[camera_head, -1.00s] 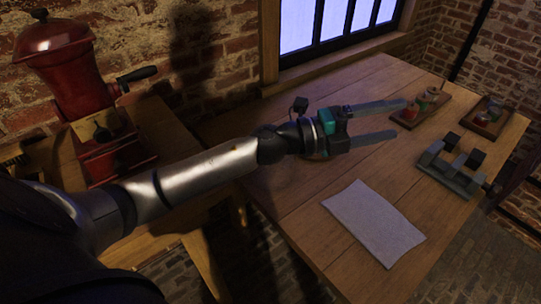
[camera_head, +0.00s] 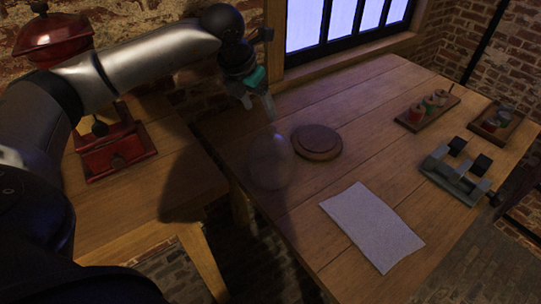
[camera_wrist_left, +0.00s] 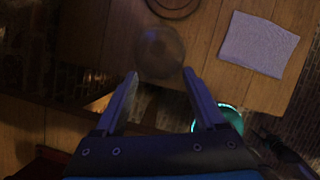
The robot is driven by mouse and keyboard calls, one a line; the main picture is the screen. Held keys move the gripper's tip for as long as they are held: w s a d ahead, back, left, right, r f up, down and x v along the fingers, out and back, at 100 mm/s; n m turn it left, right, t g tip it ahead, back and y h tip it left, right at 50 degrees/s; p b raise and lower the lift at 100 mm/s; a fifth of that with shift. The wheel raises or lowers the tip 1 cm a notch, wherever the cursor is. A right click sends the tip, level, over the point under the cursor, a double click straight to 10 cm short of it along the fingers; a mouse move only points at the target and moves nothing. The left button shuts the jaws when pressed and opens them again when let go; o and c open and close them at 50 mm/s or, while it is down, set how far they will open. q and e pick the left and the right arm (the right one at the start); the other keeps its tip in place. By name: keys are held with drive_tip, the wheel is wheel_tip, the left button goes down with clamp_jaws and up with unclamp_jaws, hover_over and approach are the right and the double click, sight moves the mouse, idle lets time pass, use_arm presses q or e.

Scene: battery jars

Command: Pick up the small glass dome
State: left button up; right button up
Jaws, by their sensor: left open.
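The small glass dome (camera_head: 270,162) is clear and faint, standing near the left edge of the wooden table. In the left wrist view the dome (camera_wrist_left: 159,50) shows just beyond the fingertips, centred between them. My left gripper (camera_head: 268,108) points down above and behind the dome, apart from it. Its two fingers are spread, with nothing between them, in the left wrist view (camera_wrist_left: 160,76).
A round wooden base (camera_head: 317,142) sits just right of the dome. A pale cloth (camera_head: 372,226) lies at the front. A spool tray (camera_head: 428,108), another small tray (camera_head: 497,120) and a grey vise (camera_head: 458,172) stand farther right. A red grinder (camera_head: 112,150) stands at left.

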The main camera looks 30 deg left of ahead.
sight(270, 129)
use_arm(q)
drive_tip(key=x, duration=0.7)
drive_tip(key=shift+w+d+f+b, duration=0.1)
drive_tip(key=shift+w+f+b, duration=0.05)
drive_tip(key=shift+f+b, duration=0.25)
drive_tip(key=shift+w+a+b+x, duration=0.15)
drive_tip(key=shift+b+x, duration=0.1)
drive_tip(key=shift+x, duration=1)
drive_tip(key=shift+w+a+b+x, duration=0.1)
drive_tip(key=shift+w+b+x, duration=0.15)
drive_tip(key=shift+x, duration=1)
drive_tip(key=shift+r, duration=0.1)
drive_tip(key=shift+s, duration=0.1)
clamp_jaws()
